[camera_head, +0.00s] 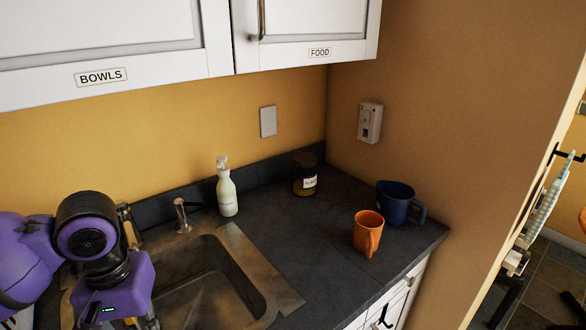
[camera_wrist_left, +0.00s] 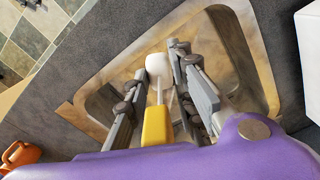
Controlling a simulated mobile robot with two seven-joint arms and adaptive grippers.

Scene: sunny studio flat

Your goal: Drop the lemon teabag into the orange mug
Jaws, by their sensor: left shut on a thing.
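The orange mug (camera_head: 366,231) stands upright on the dark counter, right of the sink. Its handle faces the front right, and part of it shows at the lower left of the left wrist view (camera_wrist_left: 20,155). My left gripper (camera_wrist_left: 160,63) is shut on the lemon teabag, above the sink. The teabag shows a white end (camera_wrist_left: 157,65), a thin string and a yellow tag (camera_wrist_left: 157,126) between the fingers. In the head view the left arm is at the lower left, well left of the mug, and the teabag cannot be seen. My right gripper is not in view.
A dark blue mug (camera_head: 394,203) stands right behind the orange mug. A lidded jar (camera_head: 304,179) and a spray bottle (camera_head: 226,190) stand along the back. The sink (camera_head: 205,280) has a tap (camera_head: 182,215) behind it. Counter between sink and orange mug is clear. Cabinets (camera_head: 306,25) hang above.

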